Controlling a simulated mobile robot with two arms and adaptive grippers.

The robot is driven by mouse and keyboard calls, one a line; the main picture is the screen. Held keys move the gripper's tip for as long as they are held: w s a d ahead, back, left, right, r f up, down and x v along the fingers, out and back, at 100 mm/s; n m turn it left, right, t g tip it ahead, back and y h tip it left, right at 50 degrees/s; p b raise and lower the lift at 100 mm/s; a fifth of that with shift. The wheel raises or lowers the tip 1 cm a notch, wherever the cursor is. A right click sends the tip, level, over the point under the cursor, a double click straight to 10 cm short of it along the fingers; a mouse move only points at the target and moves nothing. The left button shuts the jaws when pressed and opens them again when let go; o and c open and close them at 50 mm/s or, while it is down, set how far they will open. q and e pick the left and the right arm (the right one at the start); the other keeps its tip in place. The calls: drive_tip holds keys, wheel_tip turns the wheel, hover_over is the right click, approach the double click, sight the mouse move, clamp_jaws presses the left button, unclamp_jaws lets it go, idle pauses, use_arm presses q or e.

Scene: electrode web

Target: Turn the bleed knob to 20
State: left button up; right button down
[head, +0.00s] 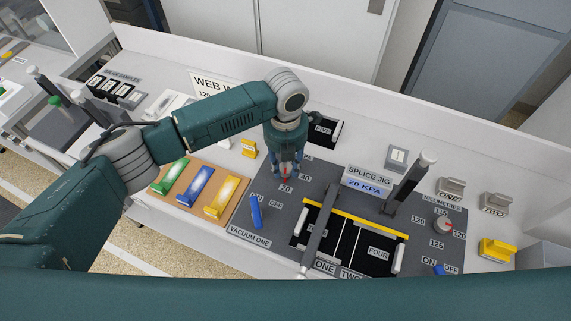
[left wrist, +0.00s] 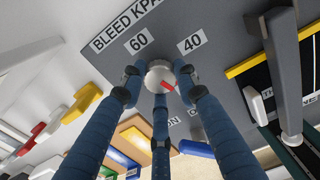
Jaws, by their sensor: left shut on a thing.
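The bleed knob (left wrist: 159,75) is a small pale round knob with a red pointer, on the dark grey panel. My left gripper (head: 287,170) is shut on it from above, its blue fingers around the knob in the left wrist view. The pointer faces the lower right there, away from the 60 (left wrist: 138,41) and 40 (left wrist: 190,43) labels. In the head view the red mark lies just above the 20 label (head: 286,188), pointing about toward it. The splice jig display (head: 366,184) reads 20 KPA. My right gripper is not in view.
Right of the knob stand the jig's yellow-edged black bed (head: 378,227) and a grey lever arm (head: 318,228). A blue vacuum switch (head: 256,211) is close in front of the knob. Green, blue and yellow pieces lie on a tan tray (head: 193,206) to the left.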

sight(286, 167)
use_arm(q)
drive_tip(key=shift+w+r, duration=0.15)
drive_tip(key=o, duration=1.1)
drive_tip(key=shift+o, duration=0.4)
wheel_tip(286, 167, up, 12)
